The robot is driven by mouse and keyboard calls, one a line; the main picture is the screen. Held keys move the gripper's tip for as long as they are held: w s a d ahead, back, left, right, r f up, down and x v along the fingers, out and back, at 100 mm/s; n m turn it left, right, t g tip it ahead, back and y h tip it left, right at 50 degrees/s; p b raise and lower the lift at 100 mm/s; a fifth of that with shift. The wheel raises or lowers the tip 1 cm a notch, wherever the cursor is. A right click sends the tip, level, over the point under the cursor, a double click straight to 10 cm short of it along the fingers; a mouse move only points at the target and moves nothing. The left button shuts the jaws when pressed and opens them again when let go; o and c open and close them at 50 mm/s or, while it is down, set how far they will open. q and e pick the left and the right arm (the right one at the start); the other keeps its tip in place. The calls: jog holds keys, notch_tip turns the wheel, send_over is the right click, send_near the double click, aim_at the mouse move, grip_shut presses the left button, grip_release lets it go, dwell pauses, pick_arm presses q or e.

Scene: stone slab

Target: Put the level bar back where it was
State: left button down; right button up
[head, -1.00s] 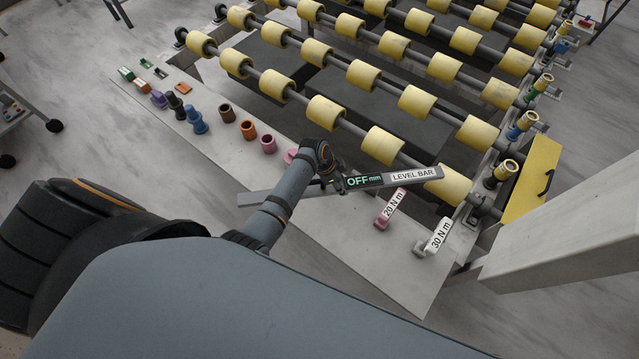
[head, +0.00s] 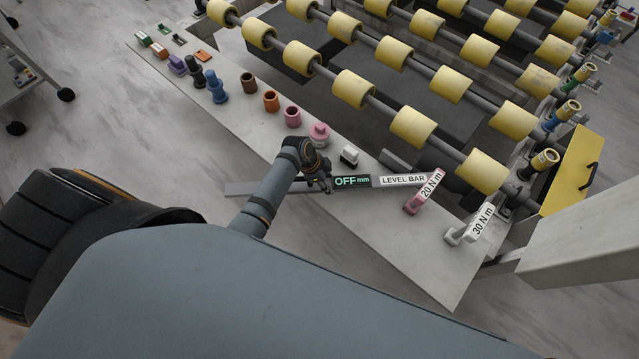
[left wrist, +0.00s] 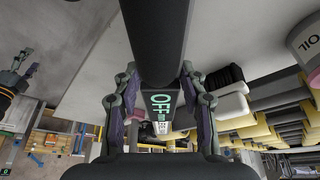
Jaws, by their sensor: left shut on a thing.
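The level bar (head: 240,188) is a long grey bar with a lit "OFF mm" display and a white "LEVEL BAR" label. My left gripper (head: 318,182) is shut on it near the display and holds it over the front of the grey bench (head: 380,225). In the left wrist view the bar (left wrist: 160,103) lies between the two fingers of the left gripper (left wrist: 158,92). Its right end is close to the pink 20 N m tool in the picture; I cannot tell whether they touch. What looks like my right gripper (left wrist: 20,72) shows at the left wrist view's left edge, fingers apart.
On the bench are the pink 20 N m tool (head: 412,206), white 30 N m tool (head: 458,236), a white block (head: 348,155), a grey block (head: 395,160) and several coloured sockets. Yellow rollers (head: 412,127) stand behind.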

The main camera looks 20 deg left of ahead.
pick_arm(q)
jog(key=f+b, duration=0.2)
jog(key=s+a+f+b, duration=0.1)
jog(key=b, duration=0.1)
jog(key=shift+f, duration=0.35)
jog(key=shift+w+f, duration=0.15)
jog(key=shift+w+d, duration=0.15)
jog(key=shift+w, duration=0.05)
jog(key=c, duration=1.2)
grip_release()
jog(key=o, duration=0.5)
jog(key=shift+s, duration=0.25)
jog(key=shift+c, duration=0.2)
jog(key=v, duration=1.2)
